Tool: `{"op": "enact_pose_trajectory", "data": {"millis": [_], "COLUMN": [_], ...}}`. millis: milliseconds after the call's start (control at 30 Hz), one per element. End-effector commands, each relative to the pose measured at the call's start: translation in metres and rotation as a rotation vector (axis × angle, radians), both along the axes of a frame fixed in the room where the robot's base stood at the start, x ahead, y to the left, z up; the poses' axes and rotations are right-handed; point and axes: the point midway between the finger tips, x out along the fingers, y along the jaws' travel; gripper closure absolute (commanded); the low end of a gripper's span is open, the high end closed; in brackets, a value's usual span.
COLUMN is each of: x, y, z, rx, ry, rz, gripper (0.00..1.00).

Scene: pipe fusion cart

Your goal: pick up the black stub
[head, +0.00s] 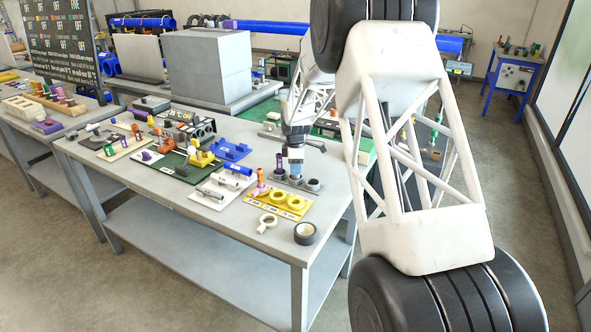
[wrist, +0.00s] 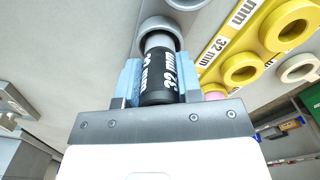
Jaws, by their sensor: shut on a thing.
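The black stub (wrist: 158,79) has white lettering ending in "mm" and a grey end. In the wrist view it lies between the two light blue fingers of my gripper (wrist: 160,66), which is shut on it. Its grey end meets or overlaps a grey ring (wrist: 159,23); I cannot tell whether it is still seated there. In the head view my gripper (head: 296,168) is low over the grey ring holder (head: 297,182) near the table's right end. The stub cannot be made out in the head view.
A yellow gauge plate with rings (head: 279,204) lies just in front of my gripper; it also shows in the wrist view (wrist: 240,68). Tape rolls (head: 305,234) lie near the front edge of the table (head: 225,222).

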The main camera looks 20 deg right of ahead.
Motion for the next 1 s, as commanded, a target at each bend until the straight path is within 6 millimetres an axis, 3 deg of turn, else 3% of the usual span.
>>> {"op": "enact_pose_trajectory", "data": {"millis": [267, 467, 1000], "x": [0.0, 0.0, -0.078], "y": [0.0, 0.0, 0.008], "z": [0.012, 0.037, 0.043], "rx": [0.0, -0.001, 0.0], "ry": [-0.001, -0.002, 0.0], "rz": [0.0, 0.0, 0.0], "gripper": [0.9, 0.9, 0.9]}}
